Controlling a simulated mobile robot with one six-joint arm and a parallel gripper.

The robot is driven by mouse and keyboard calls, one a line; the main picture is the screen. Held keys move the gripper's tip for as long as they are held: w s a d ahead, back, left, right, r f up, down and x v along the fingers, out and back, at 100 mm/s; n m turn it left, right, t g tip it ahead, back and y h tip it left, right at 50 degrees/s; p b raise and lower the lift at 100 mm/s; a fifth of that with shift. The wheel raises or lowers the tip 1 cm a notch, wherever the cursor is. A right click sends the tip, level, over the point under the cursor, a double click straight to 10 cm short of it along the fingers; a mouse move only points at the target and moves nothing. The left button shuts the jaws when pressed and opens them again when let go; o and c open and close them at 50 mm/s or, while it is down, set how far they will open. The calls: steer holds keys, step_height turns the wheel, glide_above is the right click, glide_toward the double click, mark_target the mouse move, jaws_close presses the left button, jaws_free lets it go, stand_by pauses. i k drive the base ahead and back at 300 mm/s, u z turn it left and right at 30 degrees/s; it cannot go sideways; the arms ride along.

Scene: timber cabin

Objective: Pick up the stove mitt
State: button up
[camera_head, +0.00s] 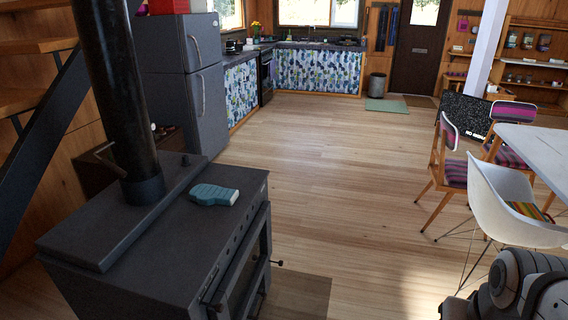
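A teal stove mitt (214,195) lies flat on the dark top of the wood stove (160,246), right of the black stovepipe and near the stove's right back corner. Part of my own robot body, grey and rounded, shows in the bottom right corner. I cannot make out gripper fingers there. Nothing is seen touching the mitt.
The black stovepipe (124,100) rises left of the mitt. A grey fridge (190,90) stands behind the stove. A white chair (505,215), striped chairs (450,165) and a table (540,146) fill the right. The wooden floor between is clear.

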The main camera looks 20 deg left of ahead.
mark_target(205, 194)
steer(key=z, duration=0.05)
steer(key=i, duration=2.75)
steer(key=u, duration=3.3)
steer(key=i, duration=1)
